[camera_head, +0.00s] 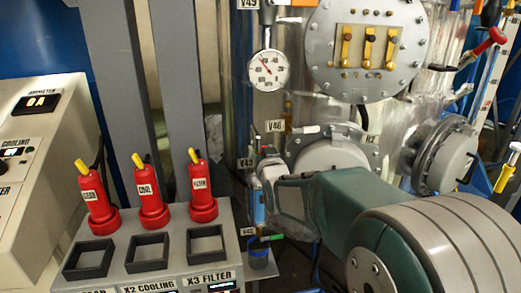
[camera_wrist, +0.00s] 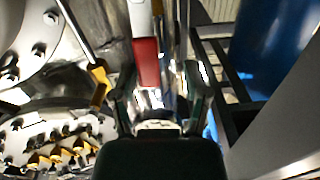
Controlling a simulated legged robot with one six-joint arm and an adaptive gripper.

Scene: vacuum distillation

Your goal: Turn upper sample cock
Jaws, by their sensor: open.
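My gripper (camera_head: 268,170) is open at the sight-tube fittings on the left side of the metal vessel. In the wrist view, the two fingers of my gripper (camera_wrist: 159,98) stand apart. A red and white lever (camera_wrist: 146,60) shows ahead of them, towards the top of the picture; I cannot tell if it touches either finger. Which fitting is the upper sample cock is not clear, as my wrist hides part of this area in the head view. A lower cock with a green handle (camera_head: 270,238) shows below my gripper, by a V40 label.
A round pressure gauge (camera_head: 268,70) is above my gripper. A bolted flange (camera_head: 434,156) is at the right. Red switch handles (camera_head: 151,197) stand on a grey panel (camera_head: 215,215) at the left. A yellow-tipped rod (camera_wrist: 100,80) lies left of the fingers.

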